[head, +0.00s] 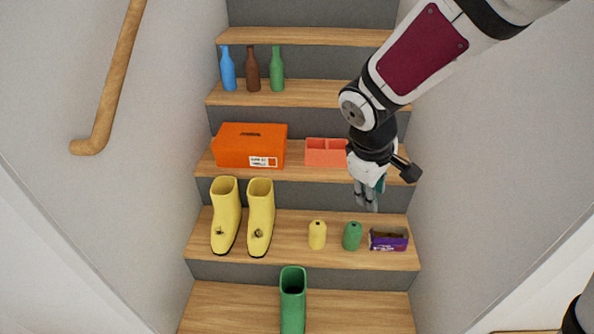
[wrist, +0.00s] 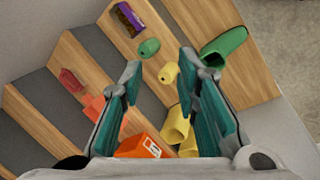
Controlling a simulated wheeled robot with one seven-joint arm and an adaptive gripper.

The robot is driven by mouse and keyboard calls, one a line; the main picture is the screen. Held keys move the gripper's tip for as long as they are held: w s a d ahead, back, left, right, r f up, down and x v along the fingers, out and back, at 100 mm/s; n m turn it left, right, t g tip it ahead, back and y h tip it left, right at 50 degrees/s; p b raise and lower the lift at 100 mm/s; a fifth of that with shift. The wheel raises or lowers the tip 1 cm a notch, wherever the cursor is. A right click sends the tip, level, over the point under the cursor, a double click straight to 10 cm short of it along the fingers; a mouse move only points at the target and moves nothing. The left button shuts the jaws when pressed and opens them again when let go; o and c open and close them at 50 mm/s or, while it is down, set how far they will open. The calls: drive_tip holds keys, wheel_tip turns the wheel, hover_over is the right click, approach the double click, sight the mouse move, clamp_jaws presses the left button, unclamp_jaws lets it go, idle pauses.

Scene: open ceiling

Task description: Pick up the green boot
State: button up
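The green boot (head: 292,300) stands upright on the lowest visible step in the head view, its open top facing up and its lower part cut off by the picture edge. It also shows at the upper right of the wrist view (wrist: 225,46). My gripper (head: 367,200) hangs above the right side of the stairs, above and to the right of the boot and apart from it. In the wrist view the two teal fingers (wrist: 160,68) are spread apart with nothing held between them.
Yellow boots (head: 260,217), a yellow object (head: 317,235), a green object (head: 352,236) and a purple box (head: 388,239) stand one step above the boot. An orange box (head: 250,146), a red container (head: 326,152) and bottles (head: 252,70) are higher. A handrail (head: 110,80) runs left.

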drive_tip(key=w+a+f+n+b, duration=0.2)
drive_tip(key=w+a+f+b, duration=0.15)
drive_tip(key=f, duration=0.75)
drive_tip(key=n+g+y+b, duration=0.3)
drive_tip(key=n+b, duration=0.4)
drive_tip(key=b, duration=0.2)
hover_over(293, 300)
wheel_tip(293, 300, down, 38)
drive_tip(key=shift+w+f+b, duration=0.2)
drive_tip(key=shift+f+b, duration=1.15)
drive_tip(key=shift+f, duration=1.6)
clamp_jaws()
